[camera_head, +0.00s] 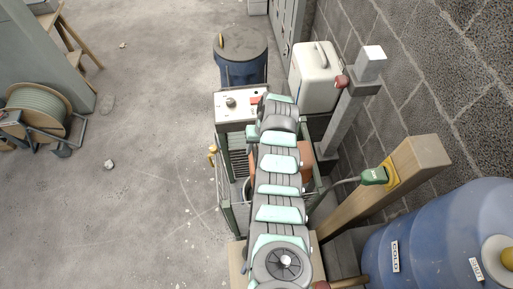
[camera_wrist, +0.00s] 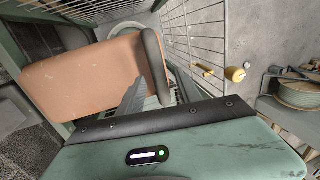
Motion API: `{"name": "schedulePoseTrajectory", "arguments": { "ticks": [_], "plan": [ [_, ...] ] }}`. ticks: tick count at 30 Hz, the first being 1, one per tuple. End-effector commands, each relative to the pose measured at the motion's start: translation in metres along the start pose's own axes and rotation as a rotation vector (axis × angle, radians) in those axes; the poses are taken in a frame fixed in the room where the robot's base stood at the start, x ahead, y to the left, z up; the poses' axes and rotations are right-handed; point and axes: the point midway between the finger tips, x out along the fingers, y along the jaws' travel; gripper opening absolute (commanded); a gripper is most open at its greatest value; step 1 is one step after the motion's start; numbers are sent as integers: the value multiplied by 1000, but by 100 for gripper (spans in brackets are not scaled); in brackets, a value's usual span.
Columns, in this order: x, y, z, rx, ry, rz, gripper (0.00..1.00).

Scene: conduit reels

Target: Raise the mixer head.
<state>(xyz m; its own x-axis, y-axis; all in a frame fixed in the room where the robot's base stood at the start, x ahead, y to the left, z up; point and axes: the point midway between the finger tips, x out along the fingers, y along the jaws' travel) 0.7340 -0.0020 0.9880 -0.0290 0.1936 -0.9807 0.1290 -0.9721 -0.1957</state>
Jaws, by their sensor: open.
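The mixer head appears to be the orange-brown block (camera_wrist: 90,75) with a thick dark bar (camera_wrist: 155,66) at its right end, seen close up in the wrist view. A pale round rim (camera_wrist: 128,30), perhaps a bowl, shows behind the block. In the head view my arm hides the gripper.
A green wire-sided frame (camera_head: 226,185) encloses the area, with a yellow handle (camera_head: 212,155) on its left side. A control box (camera_head: 233,106) stands at its back. A grey post (camera_head: 350,110), wooden post (camera_head: 385,190) and blue barrel (camera_head: 440,235) crowd the right. The left floor is mostly clear.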

Motion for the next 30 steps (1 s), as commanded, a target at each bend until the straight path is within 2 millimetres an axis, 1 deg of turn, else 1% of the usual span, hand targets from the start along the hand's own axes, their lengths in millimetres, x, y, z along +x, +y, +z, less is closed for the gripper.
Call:
{"name": "schedulePoseTrajectory", "arguments": {
  "ticks": [11, 14, 26, 27, 30],
  "plan": [
    [3, 0, -1, 0, 4, 1, 41],
    [3, 0, -1, 0, 4, 1, 35],
    [3, 0, -1, 0, 4, 1, 2],
    [3, 0, -1, 0, 4, 1, 0],
    [3, 0, -1, 0, 3, 1, 0]
  ]
}}
